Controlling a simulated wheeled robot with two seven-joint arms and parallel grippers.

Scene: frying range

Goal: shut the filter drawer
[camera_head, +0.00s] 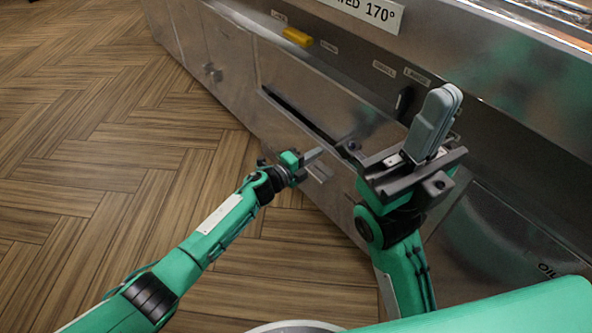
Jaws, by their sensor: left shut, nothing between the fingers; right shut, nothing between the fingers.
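The filter drawer (283,122) appears to be the low steel front in the fryer cabinet. A dark gap along its top edge suggests it stands slightly out. My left gripper (316,154) is shut and empty, close in front of the right part of this front. I cannot tell whether it touches. A small handle-like piece (321,173) shows just below its fingers. My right gripper (437,112) is shut and empty, fingers pointing up, in front of the cabinet to the right. It and its arm hide the drawer's right end.
A yellow handle (297,37) and a black knob (404,101) are on the panel above. Door knobs (212,73) are farther left. A panel with "OIL" lettering (500,245) is at lower right. The wooden floor (110,130) at left is clear.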

